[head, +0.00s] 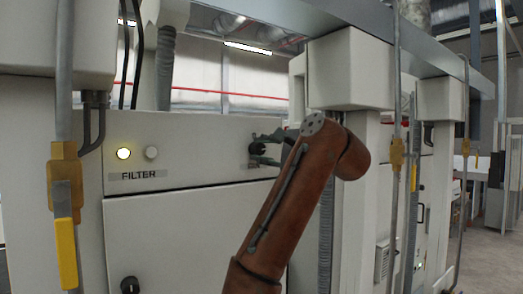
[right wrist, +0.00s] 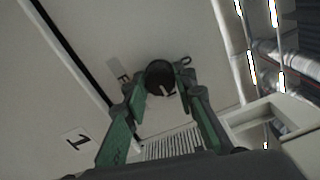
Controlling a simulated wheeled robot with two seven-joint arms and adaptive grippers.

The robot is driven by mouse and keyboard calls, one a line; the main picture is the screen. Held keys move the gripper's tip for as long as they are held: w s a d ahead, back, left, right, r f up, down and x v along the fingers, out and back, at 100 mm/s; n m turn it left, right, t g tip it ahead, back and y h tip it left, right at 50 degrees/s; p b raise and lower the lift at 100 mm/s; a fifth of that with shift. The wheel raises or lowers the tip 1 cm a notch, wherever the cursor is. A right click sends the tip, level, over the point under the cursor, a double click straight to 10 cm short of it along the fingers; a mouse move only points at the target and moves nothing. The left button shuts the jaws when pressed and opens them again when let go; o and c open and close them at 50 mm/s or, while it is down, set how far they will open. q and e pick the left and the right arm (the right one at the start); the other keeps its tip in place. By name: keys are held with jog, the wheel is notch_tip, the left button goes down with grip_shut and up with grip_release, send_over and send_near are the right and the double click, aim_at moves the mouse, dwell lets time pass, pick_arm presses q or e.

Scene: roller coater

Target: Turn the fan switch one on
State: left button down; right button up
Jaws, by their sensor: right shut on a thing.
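A round black switch knob (head: 256,148) sits on the light panel to the right of the FILTER label in the head view. In the right wrist view the knob (right wrist: 160,75) shows a pale pointer mark on its face. My right gripper (right wrist: 160,86) has its green fingers on either side of the knob and is shut on it. In the head view this gripper (head: 262,150) is small and partly hidden behind my brown right arm. A label with the digit 1 (right wrist: 76,138) shows in the wrist view. My left gripper is not in view.
A lit yellow lamp (head: 124,153) and a pale unlit button (head: 151,152) sit above the FILTER label (head: 138,174). A pipe with a yellow valve handle (head: 66,250) stands at the left. Another dark knob (head: 130,285) is low on the cabinet.

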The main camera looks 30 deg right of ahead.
jog(key=shift+f, duration=0.1)
dwell(0.5)
jog(key=o, duration=1.2)
jog(key=shift+s+d, duration=0.1)
jog(key=shift+d, duration=0.05)
jog(key=shift+c, duration=0.2)
jog(key=s, duration=1.1)
jog(key=shift+s+d, duration=0.4)
